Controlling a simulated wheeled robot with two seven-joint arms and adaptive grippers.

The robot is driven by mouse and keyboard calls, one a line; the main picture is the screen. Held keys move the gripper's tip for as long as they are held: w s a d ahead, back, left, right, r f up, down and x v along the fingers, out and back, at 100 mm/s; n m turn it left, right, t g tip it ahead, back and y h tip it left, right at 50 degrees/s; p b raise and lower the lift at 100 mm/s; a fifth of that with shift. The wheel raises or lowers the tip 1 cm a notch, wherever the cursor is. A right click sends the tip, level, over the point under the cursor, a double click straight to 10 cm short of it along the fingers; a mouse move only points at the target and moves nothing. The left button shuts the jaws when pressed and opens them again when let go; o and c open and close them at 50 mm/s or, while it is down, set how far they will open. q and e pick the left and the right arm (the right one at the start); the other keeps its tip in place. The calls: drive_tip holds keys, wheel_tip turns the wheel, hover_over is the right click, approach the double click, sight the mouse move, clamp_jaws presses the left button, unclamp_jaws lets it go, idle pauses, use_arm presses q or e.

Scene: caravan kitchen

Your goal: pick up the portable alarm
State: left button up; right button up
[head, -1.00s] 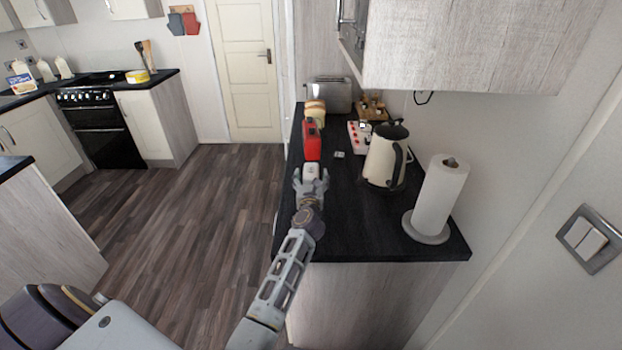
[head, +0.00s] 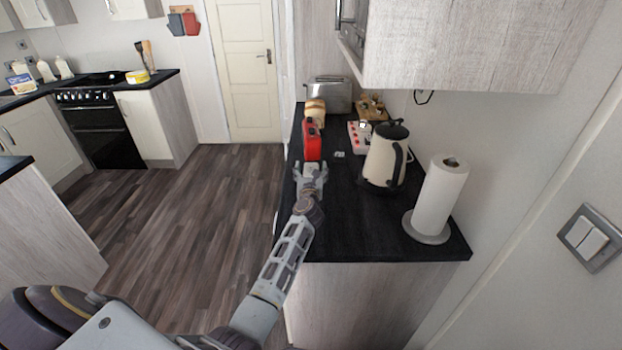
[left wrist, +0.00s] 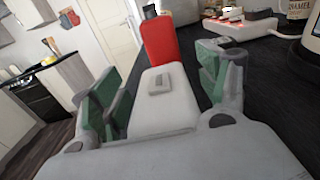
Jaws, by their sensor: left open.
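A white, box-like device with a small grey raised button, which looks like the portable alarm (left wrist: 160,108), lies between the fingers of my left gripper (head: 311,170) in the left wrist view. The gripper (left wrist: 158,90) is open, with one green-padded finger on each side of the device. A gap shows on the right side; contact on the left is unclear. The device's near end is hidden by the gripper. In the head view the gripper is low over the dark counter, just in front of a red container. My right gripper is not in view.
The red container (head: 312,143) stands directly beyond the device on the counter (head: 350,225). A kettle (head: 385,158) and a paper towel roll (head: 440,200) stand to the right. A toaster (head: 328,95) and bread (head: 315,110) are behind. The near counter is clear.

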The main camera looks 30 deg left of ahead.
sight(311, 169)
use_arm(q)
drive_tip(key=c, duration=1.2)
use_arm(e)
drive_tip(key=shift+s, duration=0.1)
use_arm(q)
drive_tip(key=shift+o, duration=0.2)
drive_tip(key=shift+r, duration=0.1)
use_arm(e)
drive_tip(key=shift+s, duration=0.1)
use_arm(q)
drive_tip(key=shift+r+p, duration=0.45)
drive_tip(key=shift+r, duration=0.4)
wheel_tip(311, 169, up, 8)
drive_tip(key=shift+f+p, duration=0.25)
drive_tip(key=shift+p, duration=0.9)
drive_tip(key=shift+r, duration=0.3)
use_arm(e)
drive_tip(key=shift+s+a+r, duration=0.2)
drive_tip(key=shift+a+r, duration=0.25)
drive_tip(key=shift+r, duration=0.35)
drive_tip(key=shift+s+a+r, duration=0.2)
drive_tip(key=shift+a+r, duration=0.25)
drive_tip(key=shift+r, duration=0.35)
